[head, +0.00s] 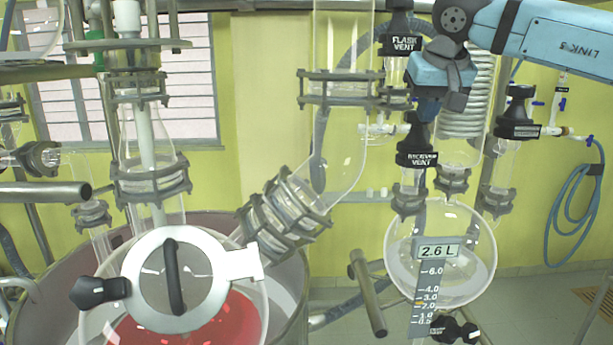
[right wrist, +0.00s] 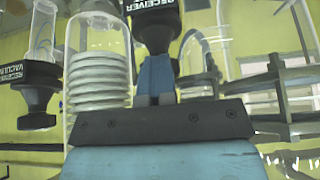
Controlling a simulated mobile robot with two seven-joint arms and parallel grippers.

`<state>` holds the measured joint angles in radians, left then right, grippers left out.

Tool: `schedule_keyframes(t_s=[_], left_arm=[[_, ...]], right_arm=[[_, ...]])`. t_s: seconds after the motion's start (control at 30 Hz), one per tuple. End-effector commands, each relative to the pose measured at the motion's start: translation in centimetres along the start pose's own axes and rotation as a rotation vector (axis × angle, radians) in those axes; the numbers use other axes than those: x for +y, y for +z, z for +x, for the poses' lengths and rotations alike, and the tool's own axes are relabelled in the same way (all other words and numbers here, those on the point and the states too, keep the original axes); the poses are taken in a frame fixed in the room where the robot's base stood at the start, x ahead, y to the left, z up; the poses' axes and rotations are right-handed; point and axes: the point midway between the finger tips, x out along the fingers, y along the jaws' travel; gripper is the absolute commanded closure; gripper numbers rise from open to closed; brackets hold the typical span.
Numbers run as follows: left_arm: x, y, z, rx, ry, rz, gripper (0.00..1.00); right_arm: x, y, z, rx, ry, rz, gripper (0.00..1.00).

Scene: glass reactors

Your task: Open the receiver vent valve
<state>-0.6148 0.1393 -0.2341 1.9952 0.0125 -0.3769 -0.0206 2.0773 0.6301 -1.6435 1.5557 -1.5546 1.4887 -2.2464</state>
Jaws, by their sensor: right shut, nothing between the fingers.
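The receiver vent valve (head: 416,158) is a black valve with a labelled collar, standing above the round glass receiver flask (head: 400,262) at the right of the head view. In the right wrist view the valve (right wrist: 152,28) is cut off by the top edge. My right gripper (head: 428,110) comes from the upper right, its blue fingertips at the top of the valve. In the right wrist view the fingers (right wrist: 155,78) are together with nothing between them, right by the black valve. Whether they touch it I cannot tell. My left gripper is not in view.
The flask vent valve (head: 403,42) is close by at upper left. Another black valve (head: 517,112) stands to the right; the wrist view shows the receiver vacuum valve (right wrist: 36,85). A glass coil condenser (head: 478,90) is just behind my gripper. The flask carries a 2.6 L display (head: 437,251).

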Motion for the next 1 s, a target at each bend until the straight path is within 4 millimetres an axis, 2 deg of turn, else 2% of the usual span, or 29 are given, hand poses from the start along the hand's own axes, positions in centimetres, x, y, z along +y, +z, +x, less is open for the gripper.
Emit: schedule_keyframes(t_s=[0.5, 1.0], left_arm=[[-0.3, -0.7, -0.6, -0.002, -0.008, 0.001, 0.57], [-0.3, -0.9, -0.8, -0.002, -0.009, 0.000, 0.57]], right_arm=[[1.7, 0.0, 0.2, -0.005, 0.003, 0.002, 1.00], [2.4, -0.3, 0.4, -0.002, 0.002, 0.001, 1.00]])
